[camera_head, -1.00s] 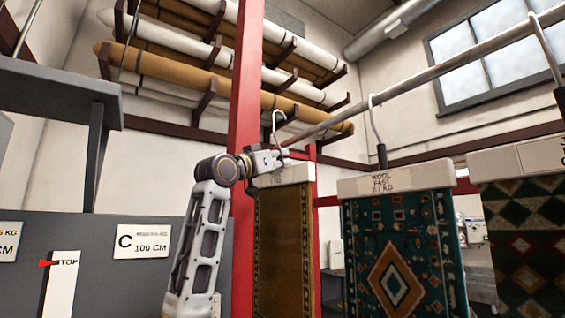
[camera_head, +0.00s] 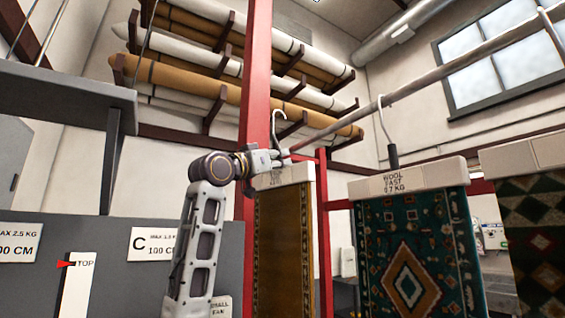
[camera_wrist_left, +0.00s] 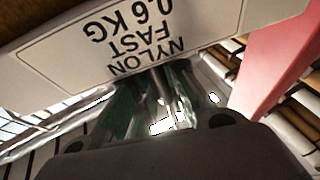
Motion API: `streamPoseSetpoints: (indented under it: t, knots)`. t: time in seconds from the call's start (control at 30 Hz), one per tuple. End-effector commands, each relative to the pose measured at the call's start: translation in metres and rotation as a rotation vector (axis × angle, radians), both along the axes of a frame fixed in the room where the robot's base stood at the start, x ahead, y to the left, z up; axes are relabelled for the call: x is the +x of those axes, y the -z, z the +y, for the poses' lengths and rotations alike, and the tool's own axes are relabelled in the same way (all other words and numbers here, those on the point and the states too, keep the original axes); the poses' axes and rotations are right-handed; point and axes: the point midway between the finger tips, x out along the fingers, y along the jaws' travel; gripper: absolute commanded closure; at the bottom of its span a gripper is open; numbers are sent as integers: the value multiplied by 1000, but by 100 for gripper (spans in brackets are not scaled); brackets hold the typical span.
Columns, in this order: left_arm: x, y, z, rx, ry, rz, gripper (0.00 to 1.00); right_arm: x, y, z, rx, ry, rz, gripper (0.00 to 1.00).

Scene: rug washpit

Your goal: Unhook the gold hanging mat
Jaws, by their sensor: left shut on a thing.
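The gold mat (camera_head: 285,250) hangs straight down from a white header bar (camera_head: 283,176) at the centre of the head view. My left gripper (camera_head: 275,158) is shut just above the header bar, on the hook's stem. In the left wrist view, the header's label reads NYLON FAST 0.6 KG (camera_wrist_left: 135,38), and the gripper's fingers (camera_wrist_left: 165,100) close around the stem, partly hidden. My right gripper is not in view.
A teal patterned mat (camera_head: 412,260) hangs from the rail to the right, with another patterned mat (camera_head: 535,240) beyond. A red post (camera_head: 256,90) stands close behind my gripper. Rolled rugs (camera_head: 240,60) lie on wall racks. A grey board with a C sign (camera_head: 153,243) is at left.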

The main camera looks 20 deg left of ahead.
Motion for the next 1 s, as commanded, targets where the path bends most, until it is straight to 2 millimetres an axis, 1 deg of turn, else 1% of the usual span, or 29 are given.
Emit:
streamPoseSetpoints:
  t: [0.1, 0.33, 1.0]
  knots:
    - [-6, -1, 3, -1, 0, -5, 100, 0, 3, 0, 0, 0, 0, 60]
    - [-12, -1, 6, -1, 0, -4, 100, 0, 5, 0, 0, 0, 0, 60]
    - [-13, -1, 6, -1, 0, -4, 100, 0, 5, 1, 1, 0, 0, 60]
